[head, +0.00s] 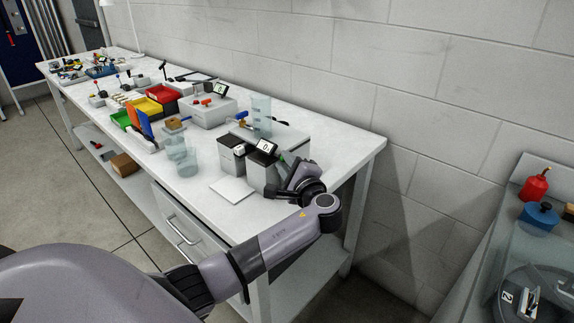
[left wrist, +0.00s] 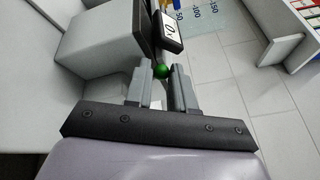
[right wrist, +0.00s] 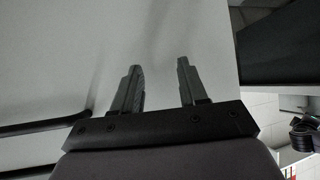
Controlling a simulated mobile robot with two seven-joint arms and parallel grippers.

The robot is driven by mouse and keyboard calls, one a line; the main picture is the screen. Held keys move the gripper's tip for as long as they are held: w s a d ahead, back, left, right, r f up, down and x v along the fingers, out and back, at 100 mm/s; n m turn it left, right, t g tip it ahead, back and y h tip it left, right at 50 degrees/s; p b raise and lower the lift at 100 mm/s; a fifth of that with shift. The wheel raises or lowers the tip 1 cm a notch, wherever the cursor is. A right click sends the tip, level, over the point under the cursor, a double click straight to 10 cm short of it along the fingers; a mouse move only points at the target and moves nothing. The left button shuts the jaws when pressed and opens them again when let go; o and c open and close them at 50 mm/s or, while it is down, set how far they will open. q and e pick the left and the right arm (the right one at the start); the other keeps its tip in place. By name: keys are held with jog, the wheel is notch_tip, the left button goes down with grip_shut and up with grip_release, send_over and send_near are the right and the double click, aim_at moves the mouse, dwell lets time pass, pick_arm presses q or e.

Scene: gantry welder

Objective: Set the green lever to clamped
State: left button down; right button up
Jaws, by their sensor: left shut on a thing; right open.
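The green lever's round knob (left wrist: 160,72) shows in the left wrist view between the fingertips of my left gripper (left wrist: 163,78). My left gripper is shut on this knob. The grey box (left wrist: 105,42) and a small display showing a character (left wrist: 168,31) are just beyond it. In the head view my left gripper (head: 285,160) reaches the grey device with the display (head: 264,166) near the right end of the bench, and the knob is barely visible there. My right gripper (right wrist: 160,82) is open and empty in front of a plain pale surface.
The white bench (head: 215,192) runs along the wall. A white pad (head: 231,190) lies in front. A second table (head: 480,255) is at the right.

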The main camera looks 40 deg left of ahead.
pick_arm(q)
jog(key=shift+w+d, duration=0.1)
jog(key=c, duration=1)
grip_release()
jog(key=shift+o, duration=0.2)
jog(key=v, duration=0.7)
jog(key=shift+b, duration=0.35)
jog(key=shift+d, duration=0.1)
